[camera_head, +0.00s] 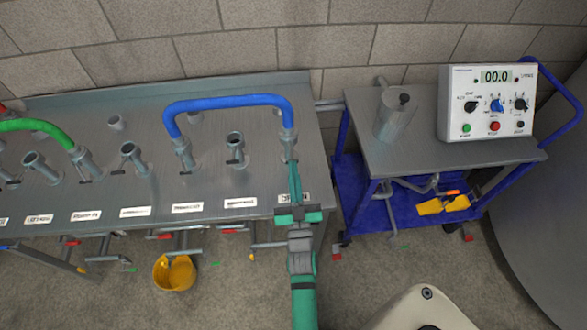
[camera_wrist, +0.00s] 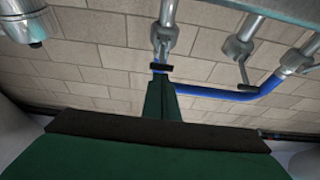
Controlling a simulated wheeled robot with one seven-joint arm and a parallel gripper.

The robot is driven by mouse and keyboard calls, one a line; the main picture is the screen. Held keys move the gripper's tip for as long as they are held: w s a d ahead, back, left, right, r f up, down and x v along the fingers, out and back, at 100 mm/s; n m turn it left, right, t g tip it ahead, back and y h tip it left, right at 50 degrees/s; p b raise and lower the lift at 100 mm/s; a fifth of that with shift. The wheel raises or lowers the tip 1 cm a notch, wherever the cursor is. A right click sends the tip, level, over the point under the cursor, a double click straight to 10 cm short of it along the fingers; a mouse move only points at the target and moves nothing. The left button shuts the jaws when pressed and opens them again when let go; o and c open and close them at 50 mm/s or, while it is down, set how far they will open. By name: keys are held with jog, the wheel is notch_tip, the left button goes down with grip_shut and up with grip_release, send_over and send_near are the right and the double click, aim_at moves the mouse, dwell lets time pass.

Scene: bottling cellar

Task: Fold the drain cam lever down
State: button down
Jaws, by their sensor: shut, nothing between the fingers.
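A steel coupling (camera_head: 288,143) stands at the right end of the worktop, with the right end of a blue hose (camera_head: 230,101) on it. A small black bar (camera_wrist: 162,67), which may be its cam lever, shows in the wrist view right at my fingertips. I cannot tell whether it touches them or how far it is folded. My gripper (camera_head: 293,164) is shut and empty, its narrow green fingers reaching to the coupling's base. The fingers (camera_wrist: 164,78) also show in the wrist view and hide part of the blue hose.
Several other pipe stubs stand along the worktop (camera_head: 70,205), one with a green hose (camera_head: 38,127). A blue trolley (camera_head: 460,157) at right carries a steel canister (camera_head: 394,118) and a control box (camera_head: 488,103). A yellow bucket (camera_head: 174,274) sits on the floor.

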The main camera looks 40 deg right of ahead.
notch_tip(320, 180, down, 3)
jog(key=shift+w+r, duration=0.1)
jog(key=shift+w+d+f, duration=0.15)
jog(key=shift+w+f, duration=0.05)
jog(key=shift+f, duration=0.45)
jog(key=shift+w+d+f, duration=0.15)
jog(key=shift+f, duration=0.45)
jog(key=shift+f, duration=0.1)
